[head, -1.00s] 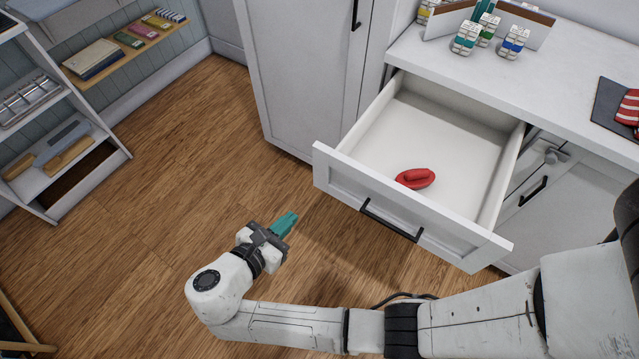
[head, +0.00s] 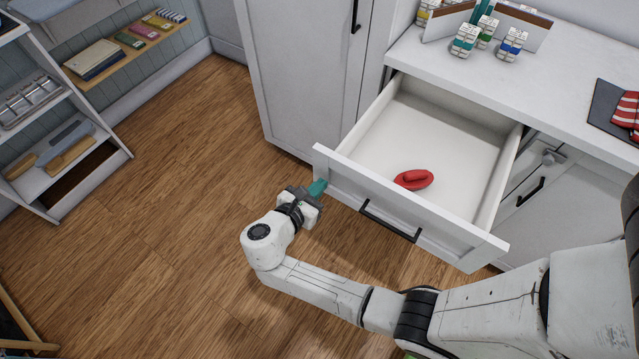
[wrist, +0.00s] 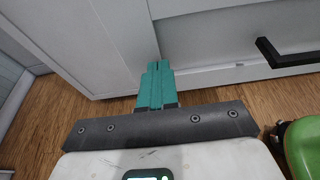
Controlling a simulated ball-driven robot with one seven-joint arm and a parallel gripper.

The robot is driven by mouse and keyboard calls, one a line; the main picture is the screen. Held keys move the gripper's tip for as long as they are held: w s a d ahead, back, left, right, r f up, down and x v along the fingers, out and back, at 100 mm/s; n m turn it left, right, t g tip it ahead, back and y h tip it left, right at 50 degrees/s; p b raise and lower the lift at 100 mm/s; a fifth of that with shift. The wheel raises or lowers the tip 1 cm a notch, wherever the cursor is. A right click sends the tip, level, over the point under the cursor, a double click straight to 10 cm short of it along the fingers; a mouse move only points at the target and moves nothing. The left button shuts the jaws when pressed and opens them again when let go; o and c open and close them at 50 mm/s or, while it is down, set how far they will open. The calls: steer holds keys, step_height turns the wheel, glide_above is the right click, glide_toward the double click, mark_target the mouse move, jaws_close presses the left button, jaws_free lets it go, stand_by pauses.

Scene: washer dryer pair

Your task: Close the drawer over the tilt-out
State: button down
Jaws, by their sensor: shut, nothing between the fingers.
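The white drawer (head: 446,142) stands pulled out from under the counter, with a black bar handle (head: 390,220) on its front. A red ring-like object (head: 414,179) lies inside it, near the front panel. My gripper (head: 318,187) is shut and empty, its teal fingers at the left end of the drawer front; I cannot tell whether they touch it. In the wrist view, the teal fingertips (wrist: 157,72) point toward a white panel, and a black handle (wrist: 285,55) shows to the right. The tilt-out below the drawer is hidden in the head view.
A tall white cabinet (head: 305,75) stands left of the drawer. The counter (head: 540,88) holds several small patterned blocks and a dark mat with a striped red cloth. A white shelf unit (head: 80,130) stands far left. The wooden floor (head: 170,210) between is clear.

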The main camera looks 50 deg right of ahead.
steer(key=shift+d, duration=0.35)
steer(key=d, duration=1.1)
steer(key=w+d, duration=0.1)
steer(key=d, duration=0.5)
steer(key=shift+w+d+f, duration=0.1)
steer(key=d+b, duration=0.2)
steer(key=d, duration=0.5)
steer(key=w+d+b, duration=0.1)
steer(key=d+b, duration=0.2)
steer(key=d, duration=0.3)
steer(key=d+b, duration=0.3)
steer(key=d, duration=0.4)
steer(key=shift+w+d, duration=0.35)
steer(key=shift+d, duration=0.3)
steer(key=shift+w+d+r+b, duration=0.1)
steer(key=shift+w+r+b, duration=0.05)
steer(key=shift+r+b, duration=0.15)
steer(key=shift+d+r, duration=0.1)
